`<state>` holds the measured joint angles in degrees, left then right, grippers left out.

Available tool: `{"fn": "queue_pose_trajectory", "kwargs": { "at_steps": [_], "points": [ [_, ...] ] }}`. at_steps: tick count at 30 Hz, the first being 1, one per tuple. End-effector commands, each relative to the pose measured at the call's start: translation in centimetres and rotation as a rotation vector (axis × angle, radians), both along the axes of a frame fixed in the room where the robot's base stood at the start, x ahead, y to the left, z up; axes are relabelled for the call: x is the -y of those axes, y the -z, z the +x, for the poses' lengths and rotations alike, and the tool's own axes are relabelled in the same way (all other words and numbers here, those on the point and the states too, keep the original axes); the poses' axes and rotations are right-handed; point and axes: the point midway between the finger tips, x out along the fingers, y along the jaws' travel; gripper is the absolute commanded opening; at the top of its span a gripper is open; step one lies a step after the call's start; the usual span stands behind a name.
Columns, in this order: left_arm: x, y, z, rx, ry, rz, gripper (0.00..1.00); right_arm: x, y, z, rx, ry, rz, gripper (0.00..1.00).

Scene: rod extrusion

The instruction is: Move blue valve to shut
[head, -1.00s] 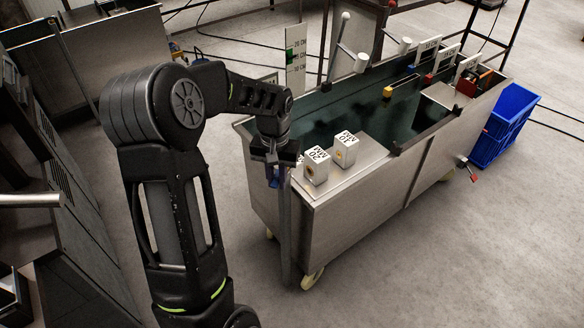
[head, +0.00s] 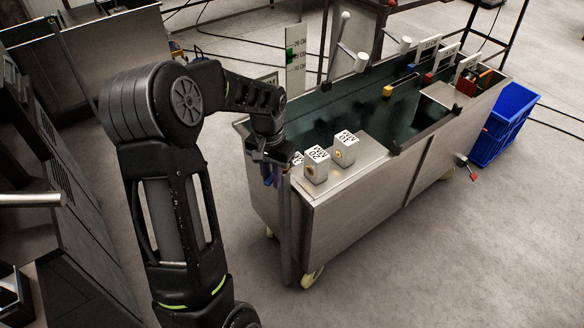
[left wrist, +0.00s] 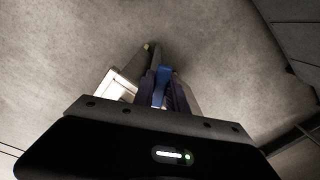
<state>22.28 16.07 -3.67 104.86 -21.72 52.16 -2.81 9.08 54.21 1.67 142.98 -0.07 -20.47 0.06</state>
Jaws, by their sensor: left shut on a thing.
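My left gripper (head: 271,175) is at the near left corner of the steel tank (head: 345,215), at the top of a vertical pipe (head: 285,235). The blue valve handle (left wrist: 162,86) shows in the left wrist view between the two fingers of the left gripper (left wrist: 163,92), which are shut on it. In the head view the gripper hides most of the valve, so its exact angle is unclear. My right gripper is not in view.
White labelled blocks (head: 316,166) stand on the tank's near ledge, close to the gripper. A blue crate (head: 503,125) stands at the tank's far right. A red-handled valve (head: 468,171) sticks out on the right side. The floor in front is clear.

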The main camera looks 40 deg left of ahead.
Motion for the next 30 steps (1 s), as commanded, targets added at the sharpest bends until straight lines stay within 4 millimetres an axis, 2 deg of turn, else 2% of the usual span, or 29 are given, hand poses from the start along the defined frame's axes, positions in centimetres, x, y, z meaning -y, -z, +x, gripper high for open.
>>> {"fn": "queue_pose_trajectory", "kwargs": {
  "at_steps": [11, 22, 30],
  "points": [
    [-1.1, -0.1, -0.1, 0.000, 0.165, 0.000, 0.00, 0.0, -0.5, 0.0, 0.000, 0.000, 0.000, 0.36],
    [-1.3, -0.1, -0.1, 0.000, 0.192, 0.000, 0.00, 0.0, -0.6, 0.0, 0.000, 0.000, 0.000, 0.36],
    [-2.2, -0.1, 0.0, 0.000, 0.337, 0.000, 0.00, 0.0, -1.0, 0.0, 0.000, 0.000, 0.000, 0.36]
  ]
}}
